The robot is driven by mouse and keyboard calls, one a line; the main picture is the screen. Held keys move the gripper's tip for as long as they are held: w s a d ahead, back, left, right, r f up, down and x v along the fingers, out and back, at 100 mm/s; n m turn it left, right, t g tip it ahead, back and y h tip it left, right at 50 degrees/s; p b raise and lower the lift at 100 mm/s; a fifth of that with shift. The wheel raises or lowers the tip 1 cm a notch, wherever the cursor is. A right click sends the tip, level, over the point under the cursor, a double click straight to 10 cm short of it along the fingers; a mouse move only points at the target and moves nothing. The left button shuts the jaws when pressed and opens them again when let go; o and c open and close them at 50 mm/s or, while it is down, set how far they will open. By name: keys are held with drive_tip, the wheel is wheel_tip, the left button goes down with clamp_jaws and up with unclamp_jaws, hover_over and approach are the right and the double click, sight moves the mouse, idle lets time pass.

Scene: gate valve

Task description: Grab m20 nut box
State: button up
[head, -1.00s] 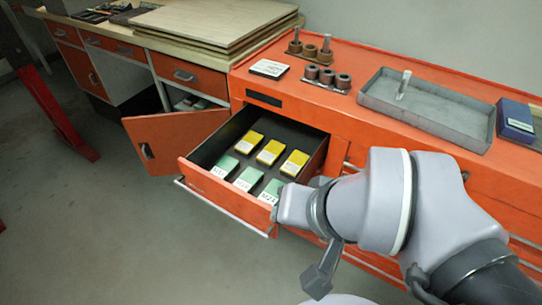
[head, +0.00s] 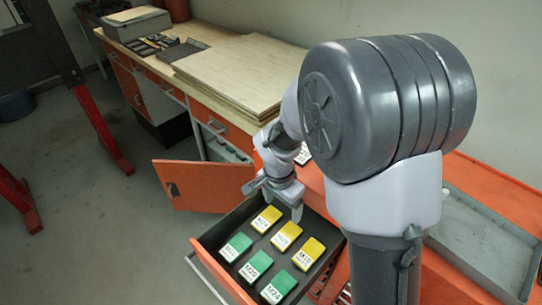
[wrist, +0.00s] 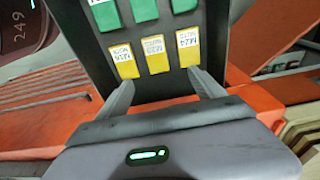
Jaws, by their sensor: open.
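The open drawer (head: 211,243) holds three yellow boxes and three green boxes with white labels. The middle green box (head: 256,265) reads M20 in the head view. The middle yellow box (head: 287,236) also seems to read M20, and it shows in the wrist view (wrist: 155,60); the small print is too blurred to tell nuts from other parts. My gripper (head: 273,202) is open and empty, above the far left part of the drawer. In the wrist view my gripper (wrist: 162,86) has its fingers spread toward the yellow row, apart from the boxes.
An open orange cabinet door (head: 200,185) stands left of the drawer. Wooden boards (head: 240,75) lie on the workbench behind. A grey metal tray (head: 485,245) is on the orange top at the right. My arm hides part of the bench top.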

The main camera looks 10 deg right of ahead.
drive_tip(key=b, duration=0.5)
hover_over(287, 235)
drive_tip(key=a, duration=0.1)
wheel_tip(287, 235, down, 13)
drive_tip(key=shift+a, duration=0.15)
drive_tip(key=f+b, duration=0.1)
drive_tip(key=f, duration=0.1)
drive_tip(key=d+f+b, duration=0.1)
drive_tip(key=f, duration=0.2)
clamp_jaws()
